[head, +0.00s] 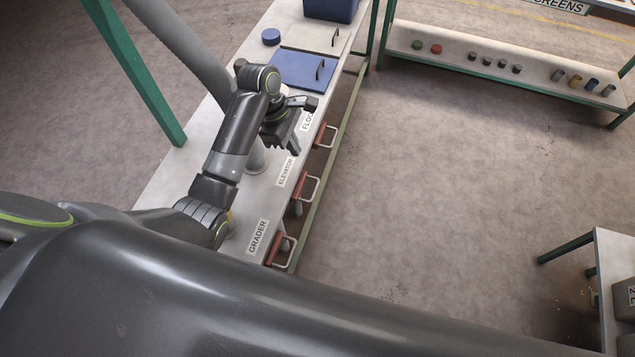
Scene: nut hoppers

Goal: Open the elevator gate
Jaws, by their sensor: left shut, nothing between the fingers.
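The elevator gate (299,186) is a red-brown plate with a pale U-shaped handle (316,188) sticking out from the bench's right edge, beside the ELEVATOR label (286,171). My left gripper (301,128) is above the bench near the FLOOR label, farther up the picture than the elevator gate. It is shut and empty, apart from the elevator handle. Similar gates are at the FLOOR label (325,136) and the GRADER label (279,250). My right gripper is out of view.
The pale bench (170,178) carries a blue lid (300,72), a pale lid (312,37) and a blue bin (330,8). A green post (135,70) stands at its left. A shelf (450,58) with small jars is at the back. Open floor lies right of the gates.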

